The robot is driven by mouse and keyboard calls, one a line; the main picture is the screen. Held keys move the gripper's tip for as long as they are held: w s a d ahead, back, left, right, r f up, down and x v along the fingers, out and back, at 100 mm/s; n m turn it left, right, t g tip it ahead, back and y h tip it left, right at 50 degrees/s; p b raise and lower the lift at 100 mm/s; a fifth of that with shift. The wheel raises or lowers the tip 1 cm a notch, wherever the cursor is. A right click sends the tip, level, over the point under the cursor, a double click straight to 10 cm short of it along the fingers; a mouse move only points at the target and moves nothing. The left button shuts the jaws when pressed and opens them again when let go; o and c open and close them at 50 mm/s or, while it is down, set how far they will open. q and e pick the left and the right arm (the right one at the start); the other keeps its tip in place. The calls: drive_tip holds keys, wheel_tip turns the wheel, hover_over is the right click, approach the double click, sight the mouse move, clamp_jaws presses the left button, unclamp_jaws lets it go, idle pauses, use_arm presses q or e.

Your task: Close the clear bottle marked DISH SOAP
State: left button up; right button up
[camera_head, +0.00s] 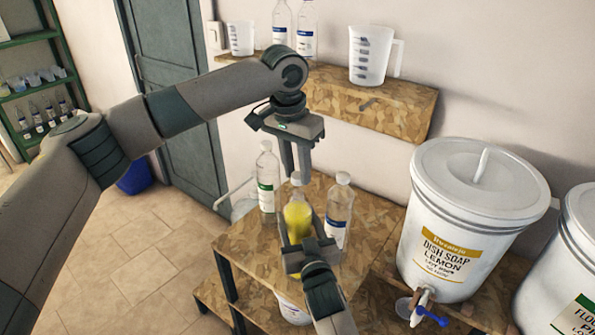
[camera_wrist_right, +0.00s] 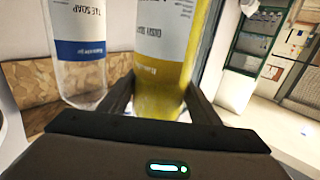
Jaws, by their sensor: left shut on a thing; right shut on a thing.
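The clear bottle (camera_head: 298,217) marked DISH SOAP holds yellow liquid and stands upright at the wooden stand. It also shows in the right wrist view (camera_wrist_right: 163,85), with its label upside down. My right gripper (camera_head: 297,236) is shut around its body from the near side. My left gripper (camera_head: 296,176) points down from above, with its fingers shut at the bottle's top. A pale cap (camera_head: 296,179) shows between these fingertips, at the bottle's neck. Whether the cap is fully seated cannot be seen.
A green-label bottle (camera_head: 267,182) stands left of the yellow one, and a blue-label bottle (camera_head: 339,212) close on its right. White drums (camera_head: 470,205) stand at right, one with a blue-handled tap (camera_head: 430,314). A wall shelf (camera_head: 400,108) with jugs is behind.

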use_arm(q)
drive_tip(key=shift+f, duration=0.55)
drive_tip(key=shift+f, duration=0.1)
drive_tip(key=shift+f, duration=0.8)
drive_tip(key=shift+f, duration=0.6)
idle(0.6)
